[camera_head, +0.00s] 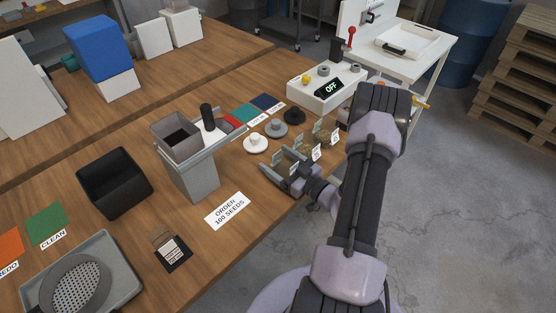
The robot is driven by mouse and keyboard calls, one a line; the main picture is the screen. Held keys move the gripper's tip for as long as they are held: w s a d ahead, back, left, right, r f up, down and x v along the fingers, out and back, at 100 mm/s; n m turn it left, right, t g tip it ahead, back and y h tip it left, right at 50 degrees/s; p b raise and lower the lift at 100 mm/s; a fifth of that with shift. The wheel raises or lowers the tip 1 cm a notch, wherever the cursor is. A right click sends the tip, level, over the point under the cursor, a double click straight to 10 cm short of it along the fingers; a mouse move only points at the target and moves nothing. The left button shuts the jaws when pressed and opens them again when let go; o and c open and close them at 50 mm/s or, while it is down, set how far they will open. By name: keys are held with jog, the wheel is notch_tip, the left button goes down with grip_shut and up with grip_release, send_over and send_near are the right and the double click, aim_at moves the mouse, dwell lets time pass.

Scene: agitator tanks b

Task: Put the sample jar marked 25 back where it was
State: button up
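My gripper (278,164) is low over the wooden bench near its right edge, with its fingers pointing to the left. The fingers stand apart, with small clear jars close by or between them. I cannot tell whether it grips one. A small jar with a white label (316,152) is just right of the gripper. Another labelled jar (334,138) stands further back to the right. The label numbers are too small to read, so I cannot tell which jar is marked 25.
White, grey and black knobbed discs (255,141) lie behind the gripper. A grey stand with an open hopper (190,172) is to the left. A white device reading OFF (316,97) stands behind. A card reading ORDER 100 SEEDS (227,210) lies in front, with bare bench around it.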

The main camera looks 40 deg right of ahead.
aim_at(293, 171)
jog(key=shift+s+r, duration=0.1)
jog(key=shift+r, duration=0.1)
jog(key=s+p, duration=0.1)
jog(key=s, duration=0.2)
jog(key=s+p, duration=0.1)
jog(key=s, duration=0.3)
jog(key=s+d+p, duration=0.1)
jog(key=s, duration=0.3)
jog(key=shift+s, duration=0.45)
jog(key=shift+f, duration=0.1)
